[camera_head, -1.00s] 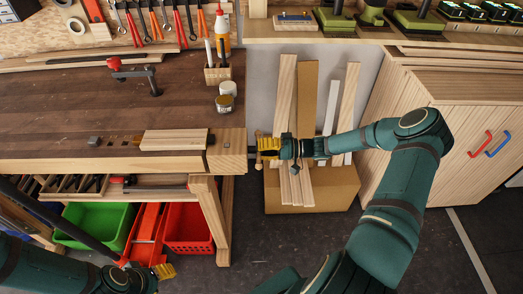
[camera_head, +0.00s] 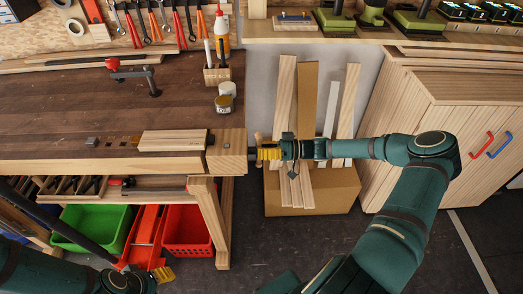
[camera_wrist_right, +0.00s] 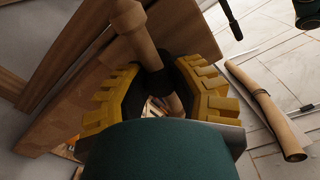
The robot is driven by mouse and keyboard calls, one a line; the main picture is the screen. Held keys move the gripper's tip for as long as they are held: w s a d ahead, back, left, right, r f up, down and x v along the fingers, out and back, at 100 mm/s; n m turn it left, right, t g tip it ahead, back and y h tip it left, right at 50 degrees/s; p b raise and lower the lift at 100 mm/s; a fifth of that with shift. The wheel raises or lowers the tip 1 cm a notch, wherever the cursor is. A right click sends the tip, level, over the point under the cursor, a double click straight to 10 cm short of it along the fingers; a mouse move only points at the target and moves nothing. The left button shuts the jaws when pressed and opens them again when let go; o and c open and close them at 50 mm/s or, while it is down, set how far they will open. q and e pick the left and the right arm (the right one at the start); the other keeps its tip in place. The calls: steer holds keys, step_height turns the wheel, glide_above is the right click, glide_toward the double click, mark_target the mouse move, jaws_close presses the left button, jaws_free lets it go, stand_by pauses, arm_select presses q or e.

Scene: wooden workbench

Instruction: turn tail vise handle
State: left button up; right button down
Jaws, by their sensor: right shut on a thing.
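The tail vise is at the right end of the workbench (camera_head: 95,165), with its wooden end block (camera_head: 229,150) and a short screw to the right of it. My right gripper (camera_head: 268,152) is just right of that block, its yellow fingers shut on the wooden vise handle. In the right wrist view the handle (camera_wrist_right: 136,33) runs slantwise between the fingers, its thick knob at the upper left. In the head view the fingers hide most of the handle. My left gripper (camera_head: 165,273) is low at the bottom left, away from the vise; its opening is too small to judge.
A wooden board (camera_head: 173,140) lies on the bench beside the vise block. Planks (camera_head: 306,187) lean in a cardboard box (camera_head: 334,190) behind my right gripper. Green (camera_head: 98,226) and red (camera_head: 188,230) bins sit under the bench. A cabinet (camera_head: 450,130) stands at the right.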

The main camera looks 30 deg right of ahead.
steer(key=shift+a+n, duration=0.2)
steer(key=shift+n, duration=1)
steer(key=shift+r, duration=0.1)
steer(key=c, duration=0.8)
jaws_free()
steer(key=shift+w+a, duration=0.1)
steer(key=shift+w, duration=0.05)
steer(key=shift+o, duration=0.2)
steer(key=shift+d, duration=0.2)
steer(key=v, duration=1.2)
